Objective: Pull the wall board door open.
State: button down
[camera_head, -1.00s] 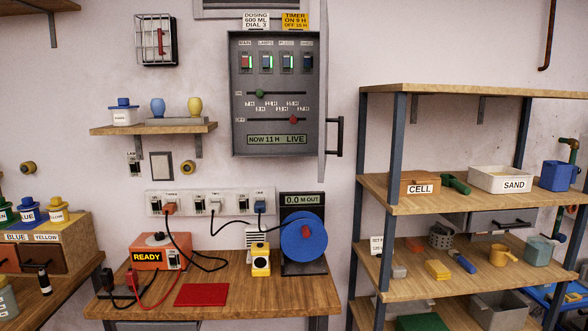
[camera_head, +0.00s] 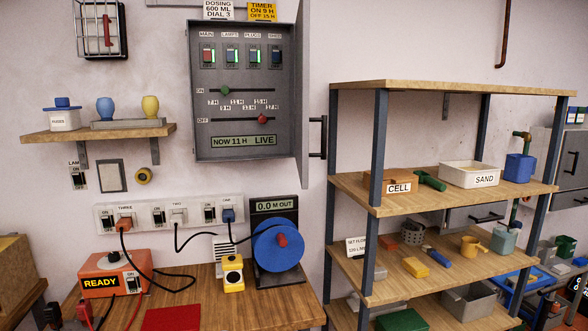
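The grey wall board (camera_head: 246,110) hangs on the wall at upper centre, with labelled switches, two sliders and a display reading NOW 11 H LIVE. Its door (camera_head: 305,90) stands swung out at the board's right side and shows nearly edge-on, so the switches are uncovered. A dark handle (camera_head: 323,137) sticks out to the right from the door's lower part, close to the shelf rack's left post. My gripper is not in the view.
A wooden shelf rack (camera_head: 440,86) stands right of the board. Below the board, a wooden bench (camera_head: 210,290) holds an orange READY box (camera_head: 112,275) and a blue reel (camera_head: 278,247) with cables. A small wall shelf (camera_head: 100,133) is at left.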

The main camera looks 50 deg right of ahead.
aim_at(303, 119)
jog(key=z, duration=0.05)
jog(key=i, duration=1.15)
jog(key=u, duration=0.3)
